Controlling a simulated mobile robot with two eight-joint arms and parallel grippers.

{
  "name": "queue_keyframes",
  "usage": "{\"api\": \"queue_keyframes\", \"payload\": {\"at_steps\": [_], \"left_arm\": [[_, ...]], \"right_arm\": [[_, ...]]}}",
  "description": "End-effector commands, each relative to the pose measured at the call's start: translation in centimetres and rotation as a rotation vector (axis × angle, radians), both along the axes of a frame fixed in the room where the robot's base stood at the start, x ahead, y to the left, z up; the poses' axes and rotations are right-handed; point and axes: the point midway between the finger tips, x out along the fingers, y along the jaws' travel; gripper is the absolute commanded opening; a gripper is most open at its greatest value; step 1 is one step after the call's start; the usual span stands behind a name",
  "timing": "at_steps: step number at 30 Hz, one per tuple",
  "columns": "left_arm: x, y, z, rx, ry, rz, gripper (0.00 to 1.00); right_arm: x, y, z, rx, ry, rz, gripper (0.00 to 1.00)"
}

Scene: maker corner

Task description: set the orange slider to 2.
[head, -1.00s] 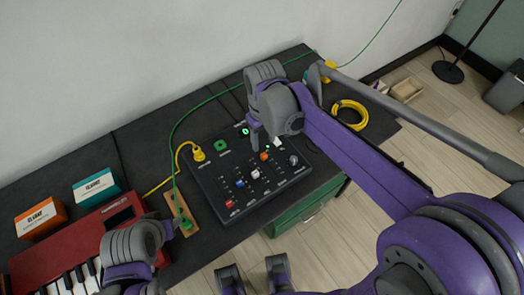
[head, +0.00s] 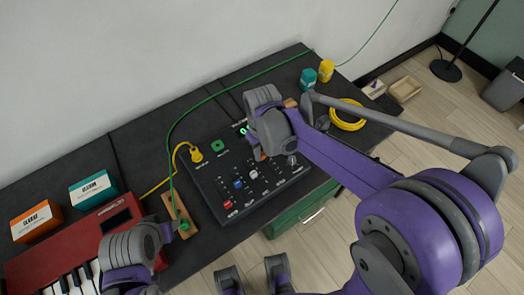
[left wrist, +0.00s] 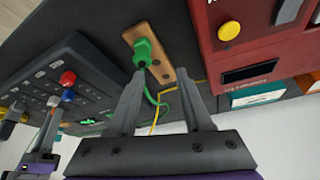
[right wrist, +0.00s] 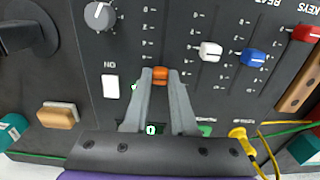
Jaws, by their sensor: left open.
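The dark control panel (head: 207,184) lies on the table with slider caps in red, blue, white and orange. The orange slider cap (right wrist: 160,75) sits near the gripper end of its scale in the right wrist view; its scale numbers are too small to read. My right gripper (right wrist: 160,71) has its fingertips on both sides of this cap, closed against it. In the head view the right gripper largely hides the orange cap (head: 261,156). My left gripper (left wrist: 160,74) is open and empty, near the green plug (left wrist: 148,56) on the wooden strip.
On the panel near the right gripper are a white slider (right wrist: 210,51), a blue slider (right wrist: 253,57), a grey knob (right wrist: 100,15) and a white button (right wrist: 111,86). A red keyboard (head: 82,245) stands left. Green and yellow cables cross the table.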

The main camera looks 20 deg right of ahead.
Motion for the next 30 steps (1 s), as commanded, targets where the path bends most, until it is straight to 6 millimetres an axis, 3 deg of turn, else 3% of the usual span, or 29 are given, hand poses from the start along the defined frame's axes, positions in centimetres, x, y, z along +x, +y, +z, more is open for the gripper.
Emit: {"api": "queue_keyframes", "payload": {"at_steps": [1, 3, 30], "left_arm": [[0.0, 0.0, 0.0, 0.0, 0.0, 0.0, 0.5], [0.0, 0.0, 0.0, 0.0, 0.0, 0.0, 0.5], [0.0, 0.0, 0.0, 0.0, 0.0, 0.0, 0.5]], "right_arm": [[0.0, -0.01, 0.01, 0.0, 0.0, 0.0, 0.12], [0.0, -0.01, 0.01, 0.0, 0.0, 0.0, 0.0], [0.01, -0.02, 0.04, 0.0, 0.0, 0.0, 0.0]]}}
